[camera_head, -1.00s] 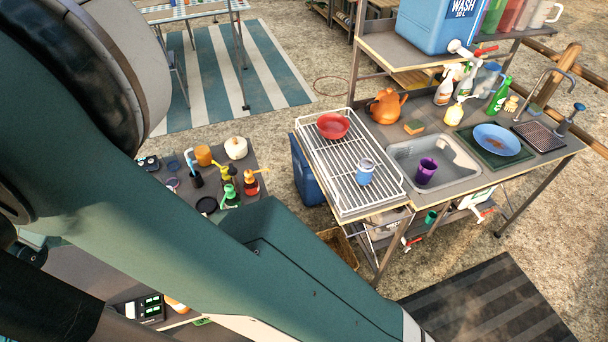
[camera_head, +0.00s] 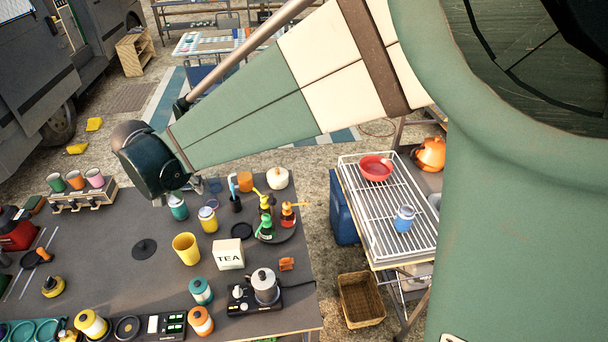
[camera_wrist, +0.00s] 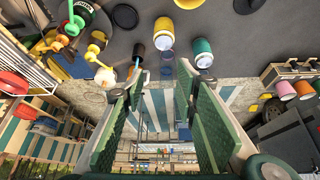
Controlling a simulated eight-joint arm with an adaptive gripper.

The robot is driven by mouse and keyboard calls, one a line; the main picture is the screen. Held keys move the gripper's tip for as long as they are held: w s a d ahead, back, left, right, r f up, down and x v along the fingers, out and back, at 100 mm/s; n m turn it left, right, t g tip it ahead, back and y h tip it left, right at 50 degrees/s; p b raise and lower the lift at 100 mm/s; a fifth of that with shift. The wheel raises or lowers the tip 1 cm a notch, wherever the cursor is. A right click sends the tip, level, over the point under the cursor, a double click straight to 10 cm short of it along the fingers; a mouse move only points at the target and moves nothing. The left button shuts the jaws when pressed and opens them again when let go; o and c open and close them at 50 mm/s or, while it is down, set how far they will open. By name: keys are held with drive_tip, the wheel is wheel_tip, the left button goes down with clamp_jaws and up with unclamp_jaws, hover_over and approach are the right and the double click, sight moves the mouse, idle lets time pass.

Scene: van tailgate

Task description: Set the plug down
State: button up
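My gripper (camera_wrist: 154,92) is in the wrist view with its two green-padded fingers apart. Nothing shows between them but the background beyond. In the head view my arm reaches over the far edge of the dark counter (camera_head: 100,225), and the fingers cannot be made out there. No plug can be picked out for certain. A flat black disc with a small raised centre (camera_head: 145,248) lies on the counter. Another dark round disc (camera_head: 242,230) lies to its right. A teal jar (camera_wrist: 202,50) and a yellow jar (camera_wrist: 163,36) stand near the fingertips in the wrist view.
A TEA box (camera_head: 229,254), a yellow cup (camera_head: 186,248) and a kettle on a hob (camera_head: 264,286) crowd the counter's right part. A wire rack (camera_head: 376,222) stands across a gap. Counter left of the black disc is partly bare.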

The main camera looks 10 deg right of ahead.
drive_tip(key=s+d+r, duration=0.2)
drive_tip(key=d+r, duration=0.1)
drive_tip(key=d, duration=0.5)
drive_tip(key=s+d+r, duration=0.2)
drive_tip(key=s+d, duration=0.1)
drive_tip(key=d, duration=0.6)
drive_tip(key=s+d+r, duration=0.2)
drive_tip(key=d+r, duration=0.1)
drive_tip(key=d, duration=0.5)
drive_tip(key=s+d+f+n+t, duration=0.1)
drive_tip(key=s+d+f, duration=0.1)
drive_tip(key=s+d, duration=1.5)
drive_tip(key=shift+s+d+f+t+y, duration=0.15)
drive_tip(key=shift+d+f+t+y, duration=0.15)
drive_tip(key=shift+d, duration=0.75)
